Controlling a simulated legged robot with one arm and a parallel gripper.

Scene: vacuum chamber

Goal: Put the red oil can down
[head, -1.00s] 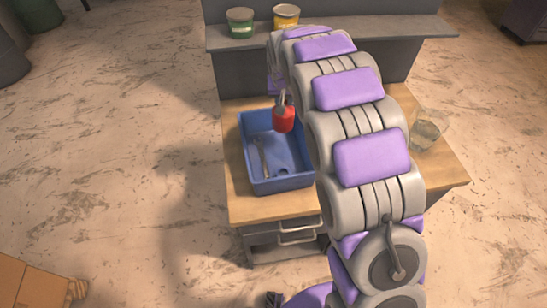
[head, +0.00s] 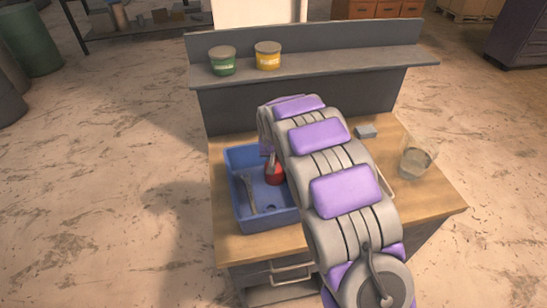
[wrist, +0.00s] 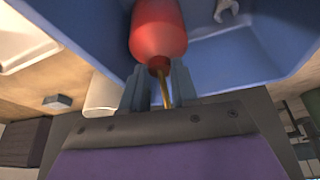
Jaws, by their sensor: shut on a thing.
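The red oil can (head: 274,174) is at the right side of the blue tray (head: 232,214), just left of my arm. In the wrist view the can's red body (wrist: 158,30) fills the top middle, and its thin brass spout runs back between my fingers. My gripper (wrist: 157,84) is shut on the can at its spout end. In the head view the gripper is mostly hidden behind my arm. I cannot tell whether the can touches the tray floor. A grey wrench (head: 249,194) lies in the tray's left part.
The tray stands on a wooden workbench (head: 430,205). A clear glass container (head: 417,162) and a small grey block (head: 366,131) stand to the right. A grey shelf behind holds a green tin (head: 222,61) and a yellow tin (head: 268,56).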

